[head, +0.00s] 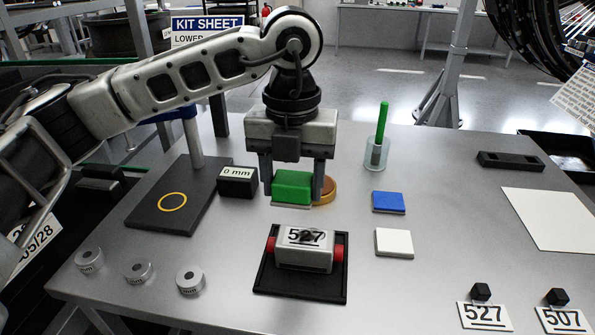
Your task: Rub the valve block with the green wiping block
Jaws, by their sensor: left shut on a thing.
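The green wiping block (292,186) is between the fingers of my left gripper (296,182), which is shut on it. It is just behind the valve block, low over the table; I cannot tell if it touches the table. The valve block (303,257) is a light grey block with the label 527, a dark smudge on its top and red ends. It sits in a black tray (300,288), apart from the green block. My right gripper is not in view.
A round brass-coloured piece (325,190) is right behind the gripper. A black 0 mm block (238,182) stands left. A clear cup (376,155) with a green stick, a blue pad (388,202) and a white pad (394,243) lie right. Several grey rings (138,271) lie front left.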

